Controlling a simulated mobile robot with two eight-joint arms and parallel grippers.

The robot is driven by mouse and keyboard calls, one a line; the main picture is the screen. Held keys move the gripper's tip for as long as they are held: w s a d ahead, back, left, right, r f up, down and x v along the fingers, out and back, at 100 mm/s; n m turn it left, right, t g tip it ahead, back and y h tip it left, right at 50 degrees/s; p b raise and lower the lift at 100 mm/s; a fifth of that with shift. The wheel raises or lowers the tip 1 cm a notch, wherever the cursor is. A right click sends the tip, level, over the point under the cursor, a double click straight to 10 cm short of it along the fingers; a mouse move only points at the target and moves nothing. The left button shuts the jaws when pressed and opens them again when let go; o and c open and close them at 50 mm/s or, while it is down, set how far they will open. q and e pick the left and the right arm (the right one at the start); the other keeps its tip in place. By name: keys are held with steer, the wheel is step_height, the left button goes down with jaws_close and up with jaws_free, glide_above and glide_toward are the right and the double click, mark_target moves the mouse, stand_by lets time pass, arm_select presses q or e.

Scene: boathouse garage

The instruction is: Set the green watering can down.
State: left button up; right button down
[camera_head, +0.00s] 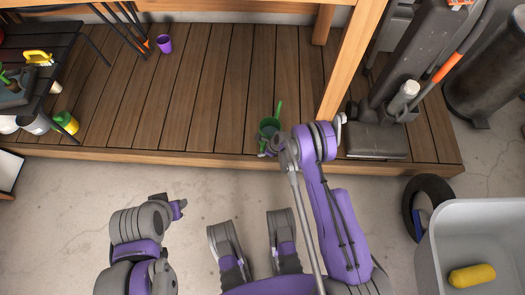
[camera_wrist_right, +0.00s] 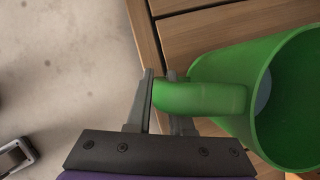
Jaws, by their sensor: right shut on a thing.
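The green watering can (camera_head: 268,128) is over the front edge of the wooden deck, in the middle of the head view, with its spout pointing away from me. My right gripper (camera_head: 270,151) is at its near side, partly hidden by my arm. In the right wrist view, the fingers of the right gripper (camera_wrist_right: 160,100) are shut on the can's handle (camera_wrist_right: 205,98), and the can's wide open body (camera_wrist_right: 262,105) is at the right. I cannot tell whether its base touches the deck.
The wooden deck (camera_head: 215,85) has clear boards left of the can. A wooden post (camera_head: 348,65) and a grey machine (camera_head: 375,142) stand to the right. A purple cup (camera_head: 165,44) is at the back left. A grey bin (camera_head: 480,225) stands at the lower right.

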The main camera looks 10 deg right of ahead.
steer(key=shift+f, duration=0.5)
stand_by(0.4)
steer(key=c, duration=0.7)
jaws_free()
steer(key=shift+c, duration=0.3)
steer(key=c, duration=0.4)
steer(key=shift+o, duration=0.2)
steer(key=shift+d+r, duration=0.1)
steer(key=shift+r, duration=0.05)
steer(key=shift+s+d+r+p, duration=0.2)
steer(key=shift+r+p, duration=0.2)
steer(key=shift+r, duration=0.2)
steer(key=shift+r, duration=0.1)
